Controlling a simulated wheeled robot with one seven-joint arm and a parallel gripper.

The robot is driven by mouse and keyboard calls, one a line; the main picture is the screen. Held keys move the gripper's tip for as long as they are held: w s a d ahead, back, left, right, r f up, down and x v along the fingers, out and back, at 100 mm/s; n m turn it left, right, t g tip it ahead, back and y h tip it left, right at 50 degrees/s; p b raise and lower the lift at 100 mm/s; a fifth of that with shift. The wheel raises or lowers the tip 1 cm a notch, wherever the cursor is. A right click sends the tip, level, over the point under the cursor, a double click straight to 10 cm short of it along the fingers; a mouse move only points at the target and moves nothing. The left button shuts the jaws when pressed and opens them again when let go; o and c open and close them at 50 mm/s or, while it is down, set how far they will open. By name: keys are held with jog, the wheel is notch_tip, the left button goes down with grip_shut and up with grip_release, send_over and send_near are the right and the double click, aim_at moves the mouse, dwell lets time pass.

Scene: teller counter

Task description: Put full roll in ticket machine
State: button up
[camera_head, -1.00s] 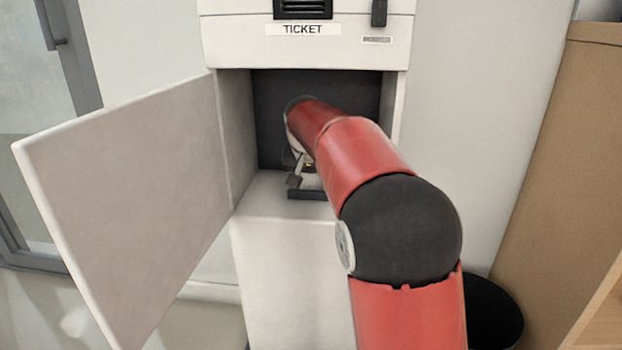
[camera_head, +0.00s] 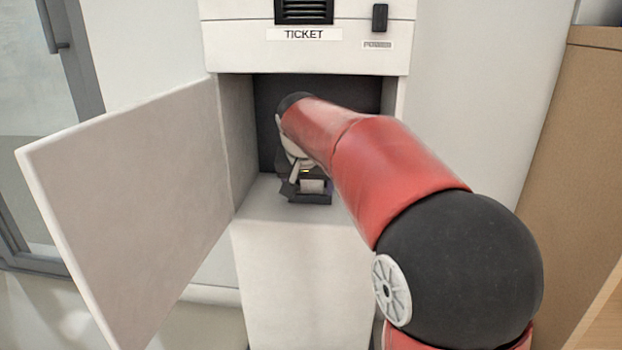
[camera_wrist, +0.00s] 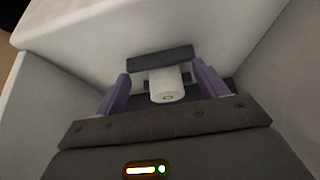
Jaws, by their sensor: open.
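The ticket machine (camera_head: 306,53) has its door (camera_head: 130,200) swung open to the left. My gripper (camera_wrist: 160,88) is inside the machine's compartment, with its two purple fingers apart. A white paper roll (camera_wrist: 166,84) lies between the fingers in the wrist view, with visible space on both sides. The roll sits in a dark holder (camera_wrist: 160,60) with a raised bar behind it. In the head view the roll (camera_head: 312,186) shows as a small pale piece in the dark holder on the compartment floor. My arm hides part of the compartment. I cannot tell how full the roll is.
Pale compartment walls (camera_wrist: 265,75) stand close on both sides of my gripper. The open door borders the left of the machine. A brown wooden cabinet (camera_head: 560,130) stands at the right, and a glass door (camera_head: 35,100) is at the far left.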

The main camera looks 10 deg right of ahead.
jog(key=s+f+n, duration=0.1)
jog(key=s+f, duration=0.2)
jog(key=s, duration=0.7)
jog(key=s+d+f+n+y, duration=0.1)
jog(key=s+f, duration=0.2)
jog(key=s, duration=0.8)
jog(key=s+d+f+n, duration=0.1)
jog(key=s+f, duration=0.2)
jog(key=s, duration=0.7)
jog(key=shift+s+f+n+y, duration=0.25)
jog(key=shift+f+n+y, duration=0.05)
jog(key=shift+f+y, duration=0.1)
jog(key=shift+r, duration=0.1)
